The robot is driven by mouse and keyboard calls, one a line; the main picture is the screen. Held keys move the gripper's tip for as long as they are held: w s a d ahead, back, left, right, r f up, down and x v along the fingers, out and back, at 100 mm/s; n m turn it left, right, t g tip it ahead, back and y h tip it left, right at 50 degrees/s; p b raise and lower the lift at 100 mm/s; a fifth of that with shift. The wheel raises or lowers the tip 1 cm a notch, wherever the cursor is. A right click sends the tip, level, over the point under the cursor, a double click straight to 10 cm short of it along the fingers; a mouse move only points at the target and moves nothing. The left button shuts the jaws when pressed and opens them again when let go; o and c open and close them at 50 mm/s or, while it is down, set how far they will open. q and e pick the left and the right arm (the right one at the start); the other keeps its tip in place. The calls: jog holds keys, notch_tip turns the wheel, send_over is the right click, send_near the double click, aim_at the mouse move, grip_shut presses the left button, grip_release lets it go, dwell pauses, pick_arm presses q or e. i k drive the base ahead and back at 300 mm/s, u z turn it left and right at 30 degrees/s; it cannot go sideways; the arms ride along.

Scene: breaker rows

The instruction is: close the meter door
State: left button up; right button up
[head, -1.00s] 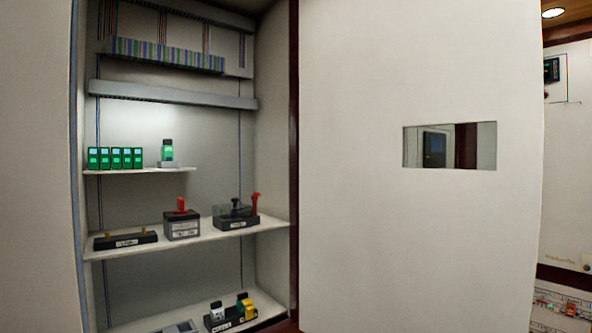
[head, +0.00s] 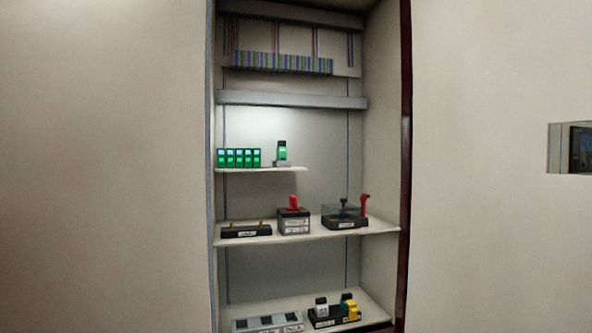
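A large pale panel (head: 480,230) with a small rectangular window (head: 558,148) fills the right of the head view; it looks like the meter door, though no label shows. It stands beside the dark red right edge of an open cabinet (head: 290,190), whose inside is in plain view. The panel's far right edge is out of the picture. Neither of my grippers is in view.
A plain pale surface (head: 100,170) fills the left. Inside the cabinet, green modules (head: 238,158) stand on a short shelf. A block with a red handle (head: 293,220) and other switches stand on the middle shelf, with more devices (head: 335,312) below.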

aim_at(501, 242)
jog(key=z, duration=0.25)
jog(key=k, duration=0.3)
jog(key=z, duration=2)
jog(key=i, duration=0.1)
jog(key=u, duration=1.3)
